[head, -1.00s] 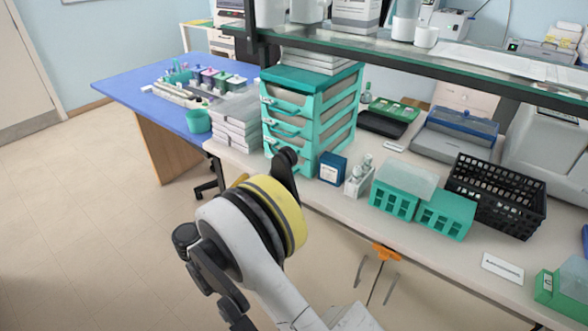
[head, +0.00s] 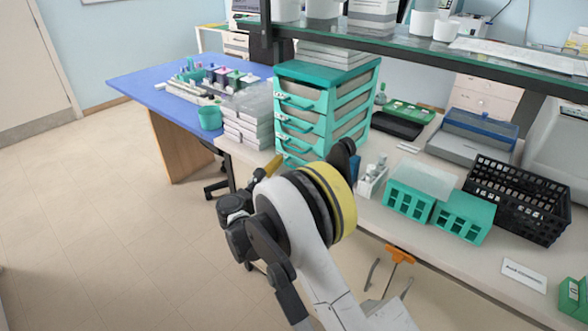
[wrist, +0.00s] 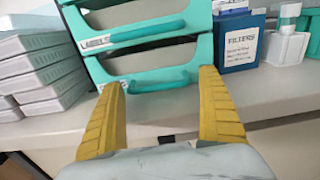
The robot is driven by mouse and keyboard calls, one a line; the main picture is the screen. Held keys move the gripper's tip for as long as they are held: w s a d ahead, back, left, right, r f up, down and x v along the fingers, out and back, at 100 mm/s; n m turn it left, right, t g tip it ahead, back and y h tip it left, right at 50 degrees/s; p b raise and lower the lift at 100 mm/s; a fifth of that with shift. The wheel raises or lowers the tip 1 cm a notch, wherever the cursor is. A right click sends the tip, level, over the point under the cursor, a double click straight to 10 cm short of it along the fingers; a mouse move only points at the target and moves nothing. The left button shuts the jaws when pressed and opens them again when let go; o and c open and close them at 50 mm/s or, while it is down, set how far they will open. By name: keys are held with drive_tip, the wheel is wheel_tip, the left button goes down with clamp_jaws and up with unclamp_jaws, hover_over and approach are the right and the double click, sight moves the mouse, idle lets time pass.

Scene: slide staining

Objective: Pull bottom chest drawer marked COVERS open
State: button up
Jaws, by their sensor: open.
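In the head view my arm hides the right part of the bottom drawer.
White boxes (wrist: 38,75) are stacked close left of the chest. A blue FILTERS box (wrist: 241,42) and a white bottle holder (wrist: 286,46) stand close right. Teal racks (head: 437,209) and a black basket (head: 517,199) are further right. The floor (head: 110,220) in front is clear.

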drive_tip(key=shift+c, duration=0.3)
drive_tip(key=c, duration=1.2)
drive_tip(key=shift+s+a, duration=0.1)
drive_tip(key=v, duration=1.5)
drive_tip(key=shift+s+a, duration=0.15)
drive_tip(key=shift+s, duration=0.15)
drive_tip(key=o, duration=1.3)
drive_tip(key=shift+c, duration=0.2)
